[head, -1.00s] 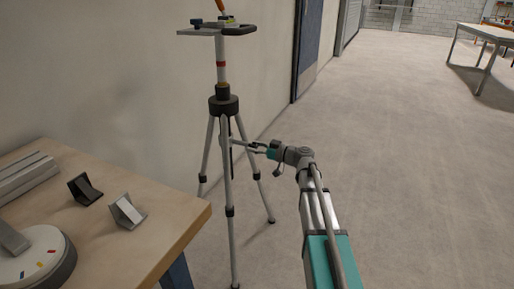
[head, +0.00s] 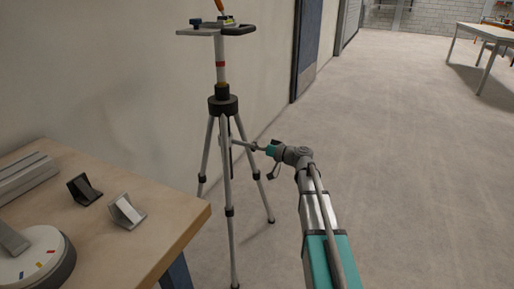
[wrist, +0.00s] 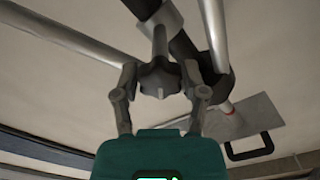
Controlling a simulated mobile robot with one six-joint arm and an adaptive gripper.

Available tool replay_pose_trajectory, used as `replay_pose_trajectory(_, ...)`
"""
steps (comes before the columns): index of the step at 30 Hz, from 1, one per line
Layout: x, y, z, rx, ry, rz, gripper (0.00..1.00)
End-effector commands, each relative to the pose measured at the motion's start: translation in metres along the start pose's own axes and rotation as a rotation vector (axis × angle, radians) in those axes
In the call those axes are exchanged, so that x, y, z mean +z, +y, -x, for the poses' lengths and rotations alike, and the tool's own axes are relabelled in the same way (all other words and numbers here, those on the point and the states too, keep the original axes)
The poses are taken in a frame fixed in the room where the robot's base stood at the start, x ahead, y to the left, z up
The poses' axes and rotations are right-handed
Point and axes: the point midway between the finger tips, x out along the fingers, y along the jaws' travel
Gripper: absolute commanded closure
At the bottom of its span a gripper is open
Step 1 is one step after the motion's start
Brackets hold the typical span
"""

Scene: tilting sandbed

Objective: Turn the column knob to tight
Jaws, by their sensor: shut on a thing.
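The tripod (head: 227,160) stands upright on the floor, with a pale column (head: 220,70) banded in red above its black collar (head: 223,104). The column knob (wrist: 160,80) is dark grey and lobed, on a short stem; it shows in the wrist view, while in the head view I cannot make it out. My gripper (wrist: 160,72) has a finger on each side of the knob and is shut on it. In the head view my gripper (head: 243,145) reaches the tripod from the right, below the collar. No tight marking is legible.
A wooden bench (head: 150,236) at left holds two small wedge blocks (head: 126,211), a grey rail and a round dial (head: 38,258). A plate (head: 205,31) with small items tops the tripod. The wall is close behind it. Open floor lies to the right.

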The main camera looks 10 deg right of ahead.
Motion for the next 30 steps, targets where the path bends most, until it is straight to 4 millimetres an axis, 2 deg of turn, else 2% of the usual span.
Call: replay_pose_trajectory(30,0.0021,-0.0027,-0.0019,-0.004,-0.009,-0.94,0.92)
